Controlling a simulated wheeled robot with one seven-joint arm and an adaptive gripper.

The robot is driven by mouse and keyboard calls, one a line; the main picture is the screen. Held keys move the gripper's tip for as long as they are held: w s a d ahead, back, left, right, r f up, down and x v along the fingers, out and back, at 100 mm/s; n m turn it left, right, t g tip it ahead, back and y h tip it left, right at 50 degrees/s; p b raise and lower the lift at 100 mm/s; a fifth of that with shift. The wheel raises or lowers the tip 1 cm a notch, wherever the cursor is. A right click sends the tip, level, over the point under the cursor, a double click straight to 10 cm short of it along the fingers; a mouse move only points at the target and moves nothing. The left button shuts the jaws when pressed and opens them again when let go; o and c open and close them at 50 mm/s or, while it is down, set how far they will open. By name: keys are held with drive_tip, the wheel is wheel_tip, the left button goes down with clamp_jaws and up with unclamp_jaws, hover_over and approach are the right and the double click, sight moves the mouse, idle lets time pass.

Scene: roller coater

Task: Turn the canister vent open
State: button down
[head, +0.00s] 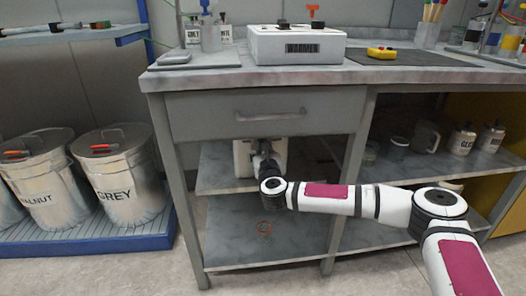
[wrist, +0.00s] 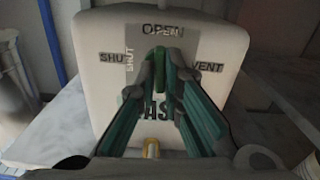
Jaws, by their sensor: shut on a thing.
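The white canister (head: 241,158) stands on the shelf under the drawer, mostly behind my wrist in the head view. In the wrist view the canister (wrist: 95,60) fills the middle, with OPEN at its top, SHUT at left and VENT at right. A green vent handle (wrist: 159,72) stands roughly upright below the word OPEN. My gripper (wrist: 160,65) is shut on this handle, its two fingers on either side of it. In the head view my gripper (head: 264,160) reaches in under the drawer to the canister. The vent's base is hidden by the fingers.
The drawer (head: 265,113) hangs just above my wrist, and a table leg (head: 345,190) stands right of it. The lower shelf (head: 250,235) holds a small ring. Jars and a mug (head: 425,136) stand on the right shelf.

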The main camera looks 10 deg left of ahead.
drive_tip(key=shift+f+m, duration=0.1)
drive_tip(key=shift+m, duration=0.5)
drive_tip(key=c, duration=1.7)
unclamp_jaws()
drive_tip(key=shift+s, duration=0.1)
drive_tip(key=v, duration=1.2)
